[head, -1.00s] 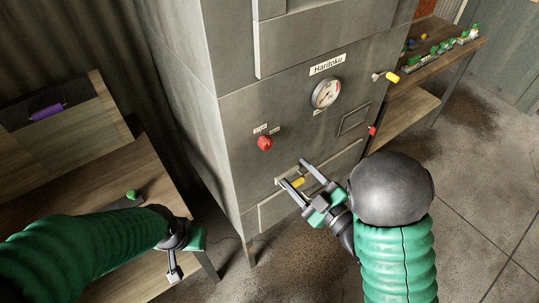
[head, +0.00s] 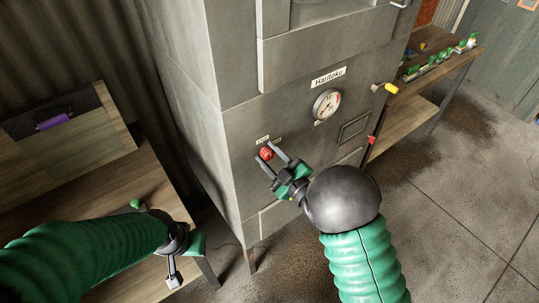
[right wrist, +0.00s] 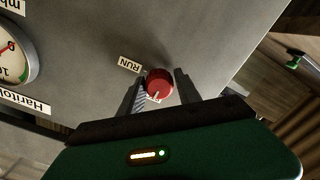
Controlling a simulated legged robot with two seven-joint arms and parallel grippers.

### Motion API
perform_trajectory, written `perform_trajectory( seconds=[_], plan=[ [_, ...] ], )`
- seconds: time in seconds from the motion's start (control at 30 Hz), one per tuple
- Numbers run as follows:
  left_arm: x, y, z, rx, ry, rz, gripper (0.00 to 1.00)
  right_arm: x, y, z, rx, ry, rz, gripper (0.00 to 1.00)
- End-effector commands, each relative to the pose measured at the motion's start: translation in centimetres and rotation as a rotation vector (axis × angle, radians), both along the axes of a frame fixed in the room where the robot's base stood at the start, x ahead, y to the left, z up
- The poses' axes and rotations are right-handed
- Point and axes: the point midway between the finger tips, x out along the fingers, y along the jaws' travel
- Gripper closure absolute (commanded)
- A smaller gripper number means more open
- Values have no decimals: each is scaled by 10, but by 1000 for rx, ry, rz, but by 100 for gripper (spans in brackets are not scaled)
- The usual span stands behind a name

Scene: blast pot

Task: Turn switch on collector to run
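The collector (head: 235,135) is a tall grey metal cabinet. Its red switch knob (head: 267,153) sits on the front, left of the gauge, with small labels above it. In the right wrist view the red knob (right wrist: 159,82) shows between the two fingers, beside a label reading RUN (right wrist: 130,64). My right gripper (head: 270,155) is open, its fingers on either side of the knob; I cannot tell whether they touch it. My left gripper (head: 173,272) hangs low at the left by the wooden table; its opening is unclear.
A round gauge (head: 326,104) and a yellow-tipped lever (head: 386,88) are on the cabinet to the right. A wooden table (head: 120,185) stands at the left. A shelf (head: 452,62) with green-topped items is at the back right. Open floor lies at the right.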

Motion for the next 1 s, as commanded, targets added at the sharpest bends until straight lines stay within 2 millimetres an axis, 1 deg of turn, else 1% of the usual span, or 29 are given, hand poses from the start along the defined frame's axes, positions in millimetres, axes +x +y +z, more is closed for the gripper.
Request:
perform_trajectory(
  seconds=[0.03,0.2,0.27,0.3,0.67,0.87,1.0],
  plan=[
    [0,0,0,0,0,0,64,0,0,0,0,0,0,68],
    [0,0,0,0,0,0,64,0,0,0,0,1,1,90],
    [0,0,0,0,0,0,64,0,0,0,0,1,1,98],
    [0,0,0,0,0,0,64,-1,0,0,0,1,1,100],
    [0,0,-2,0,0,0,64,-1,-1,-1,36,27,-1,100],
    [0,0,-7,0,0,0,64,-1,0,-2,125,94,0,100],
    [0,0,-11,0,0,0,64,-1,-1,-3,216,161,-3,100]
  ],
)
